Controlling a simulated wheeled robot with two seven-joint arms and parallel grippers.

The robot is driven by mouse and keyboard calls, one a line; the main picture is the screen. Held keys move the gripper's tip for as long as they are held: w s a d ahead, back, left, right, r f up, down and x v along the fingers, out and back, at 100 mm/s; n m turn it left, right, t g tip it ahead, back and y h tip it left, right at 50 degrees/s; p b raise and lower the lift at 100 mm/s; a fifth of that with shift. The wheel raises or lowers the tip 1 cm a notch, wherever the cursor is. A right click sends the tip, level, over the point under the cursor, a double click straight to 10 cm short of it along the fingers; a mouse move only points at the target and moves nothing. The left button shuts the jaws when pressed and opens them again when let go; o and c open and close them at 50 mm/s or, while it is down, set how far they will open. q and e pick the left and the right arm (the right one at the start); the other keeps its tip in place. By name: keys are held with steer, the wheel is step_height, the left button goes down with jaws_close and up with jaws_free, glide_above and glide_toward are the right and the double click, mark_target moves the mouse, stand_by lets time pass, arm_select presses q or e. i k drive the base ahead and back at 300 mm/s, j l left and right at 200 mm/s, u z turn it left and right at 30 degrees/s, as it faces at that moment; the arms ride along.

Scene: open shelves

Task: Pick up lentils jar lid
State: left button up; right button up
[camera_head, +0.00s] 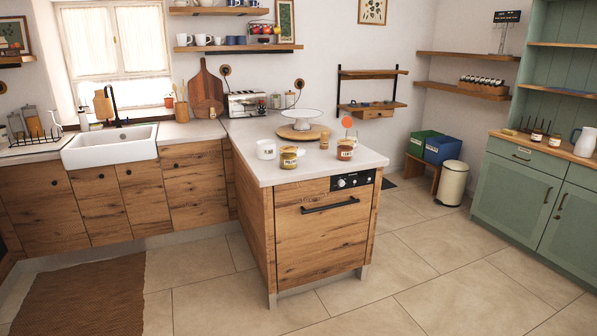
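Several small jars stand on the pale counter (262,173) of the peninsula. A jar with yellowish contents and a pale label (288,158) is near the front edge. A jar with reddish-brown contents and a white label (345,150) stands to its right. A white canister (266,150) is at the left, and a small jar (324,141) is farther back. An orange-red disc (347,122) shows above the reddish-brown jar; I cannot tell what it is. The labels are too small to read surely, so I cannot tell which jar or lid is the lentils one. Neither gripper is in view.
A white cake stand (301,115) and a round wooden board (292,132) are behind the jars. A dishwasher front (322,225) faces the open tiled floor. A bin (453,183) and a green cabinet (516,195) stand at right. A brown rug (82,297) lies at left.

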mark_target(287, 148)
steer(key=i+l, duration=0.15)
steer(key=i, duration=0.35)
steer(key=i+l+z, duration=0.1)
steer(key=i, duration=0.45)
steer(key=i+l, duration=0.15)
steer(key=i, duration=0.35)
steer(key=l+z, duration=0.05)
